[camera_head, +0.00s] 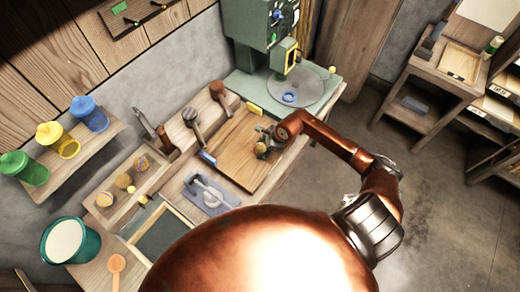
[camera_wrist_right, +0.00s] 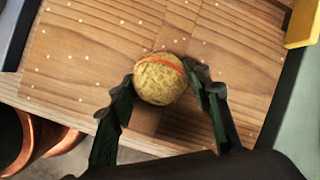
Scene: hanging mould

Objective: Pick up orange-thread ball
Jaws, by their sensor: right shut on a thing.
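The orange-thread ball (camera_wrist_right: 160,84) is a tan, string-wound ball with an orange band across its upper part. It sits between the two dark fingers of my right gripper (camera_wrist_right: 162,88), which is shut on it. In the head view the ball (camera_head: 261,148) is small and partly covered by the right gripper (camera_head: 266,142), over the near right part of the wooden board (camera_head: 228,152). I cannot tell whether the ball touches the wood below it. My left gripper is not in view.
Three similar balls, one of them here (camera_head: 123,181), lie in a wooden tray left of the board. Dark-headed tools (camera_head: 218,90) stand behind the board. A green machine with a round plate (camera_head: 295,92) stands at the back right. A grey-blue tool (camera_head: 208,193) lies in front.

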